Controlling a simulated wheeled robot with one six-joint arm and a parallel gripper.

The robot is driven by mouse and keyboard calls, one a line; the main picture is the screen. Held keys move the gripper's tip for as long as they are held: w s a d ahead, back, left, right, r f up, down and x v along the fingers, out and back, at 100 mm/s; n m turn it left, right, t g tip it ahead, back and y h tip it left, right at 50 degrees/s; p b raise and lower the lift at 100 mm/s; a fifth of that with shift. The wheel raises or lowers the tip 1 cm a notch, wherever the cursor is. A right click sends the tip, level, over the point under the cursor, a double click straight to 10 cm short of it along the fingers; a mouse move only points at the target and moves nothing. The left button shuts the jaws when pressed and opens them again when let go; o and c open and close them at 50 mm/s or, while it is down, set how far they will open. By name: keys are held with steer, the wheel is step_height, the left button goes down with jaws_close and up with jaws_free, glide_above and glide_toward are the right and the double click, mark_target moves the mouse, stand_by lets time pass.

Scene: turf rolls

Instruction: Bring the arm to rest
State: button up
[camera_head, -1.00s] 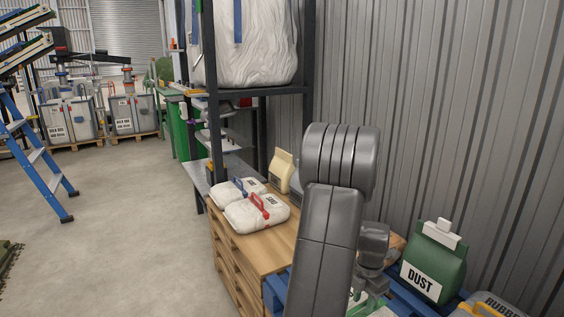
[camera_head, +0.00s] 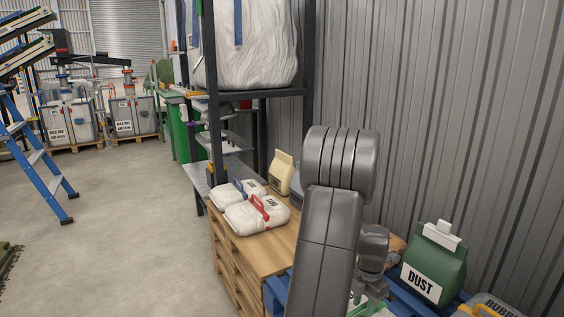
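My arm stands folded in the right half of the view, its thick grey elbow at the top and a long link running down to the bottom edge. My gripper (camera_head: 368,294) shows only in part below the wrist, to the right of that link and low above the blue pallet area. The link hides much of it, so I cannot tell whether its fingers are open or shut. A white and green item (camera_head: 374,308) shows just below it at the bottom edge; I cannot tell whether they touch.
A green DUST bag (camera_head: 434,266) stands right of my wrist on a blue pallet (camera_head: 404,298). White bags with handles (camera_head: 257,216) and a cream bag (camera_head: 282,172) sit on a wooden stack (camera_head: 268,258). A dark rack (camera_head: 257,93) and corrugated wall are behind.

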step_height(320, 180, down, 2)
steer(key=shift+f, duration=0.25)
step_height(320, 180, up, 11)
steer(key=p, duration=0.2)
steer(key=shift+r+p, duration=0.2)
steer(key=shift+p, duration=0.1)
steer(key=shift+w+a+f, duration=0.1)
steer(key=shift+a+f, duration=0.05)
steer(key=shift+a, duration=0.1)
steer(key=w+a+m+p, duration=0.1)
steer(key=w+a+m, duration=0.4)
steer(key=a+m, duration=0.6)
steer(key=shift+w+f+m, duration=0.25)
steer(key=shift+f+m, duration=0.2)
steer(key=shift+m, duration=0.55)
steer(key=shift+a, duration=0.15)
